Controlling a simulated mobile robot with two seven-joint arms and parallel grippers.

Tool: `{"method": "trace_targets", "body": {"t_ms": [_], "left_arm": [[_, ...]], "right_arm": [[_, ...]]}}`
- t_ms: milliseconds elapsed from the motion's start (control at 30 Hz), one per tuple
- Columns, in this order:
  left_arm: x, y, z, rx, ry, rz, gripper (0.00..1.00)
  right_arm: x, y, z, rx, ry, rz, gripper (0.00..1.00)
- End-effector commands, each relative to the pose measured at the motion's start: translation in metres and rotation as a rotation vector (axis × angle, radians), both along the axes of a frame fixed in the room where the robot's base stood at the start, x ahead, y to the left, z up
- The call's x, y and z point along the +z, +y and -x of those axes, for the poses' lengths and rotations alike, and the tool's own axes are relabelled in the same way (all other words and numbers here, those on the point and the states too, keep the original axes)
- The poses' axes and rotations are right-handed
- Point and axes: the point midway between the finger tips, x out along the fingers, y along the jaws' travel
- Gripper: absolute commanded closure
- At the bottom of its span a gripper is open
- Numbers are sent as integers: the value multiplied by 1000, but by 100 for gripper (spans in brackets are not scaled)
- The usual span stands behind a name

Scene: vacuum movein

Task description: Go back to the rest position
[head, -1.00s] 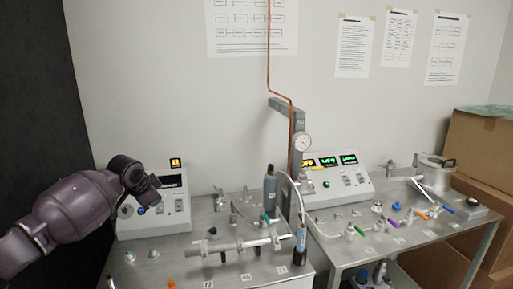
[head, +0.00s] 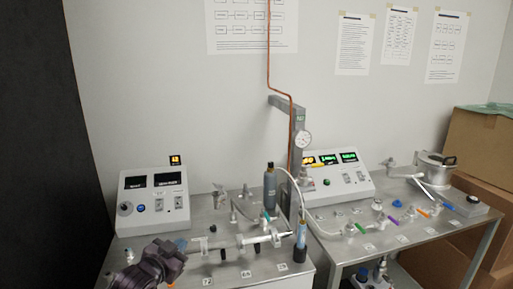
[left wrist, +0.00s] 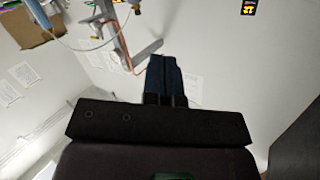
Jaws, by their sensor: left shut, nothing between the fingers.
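My left gripper is seen in the left wrist view (left wrist: 164,75), with its dark fingers together and nothing between them. In the head view my left arm (head: 155,265) shows at the lower left, in front of the left metal table (head: 240,278). My right gripper is in neither view.
A control box (head: 153,203) stands at the left table's back left. A glass and metal tube assembly (head: 235,243) and a grey cylinder (head: 269,188) stand on that table. The right table (head: 415,235) holds another control box (head: 338,180) and several valves. Cardboard boxes (head: 485,150) stand at right.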

Motion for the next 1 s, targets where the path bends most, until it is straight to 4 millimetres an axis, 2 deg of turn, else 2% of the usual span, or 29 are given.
{"method": "trace_targets", "body": {"t_ms": [33, 367, 600, 800, 900, 1000], "left_arm": [[-15, 2, 17, 16, 3, 26, 100], [-88, 32, 118, 154, 45, 113, 100], [-152, 57, 204, 285, 180, 148, 100], [-203, 71, 275, 375, 317, 172, 100], [-218, 72, 298, 396, 362, 175, 100], [-225, 75, 311, 406, 385, 172, 100]], "right_arm": [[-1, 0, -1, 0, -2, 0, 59], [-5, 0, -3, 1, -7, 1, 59], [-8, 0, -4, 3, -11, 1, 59], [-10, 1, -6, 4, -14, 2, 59], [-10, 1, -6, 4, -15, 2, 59], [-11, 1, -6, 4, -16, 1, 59]]}}
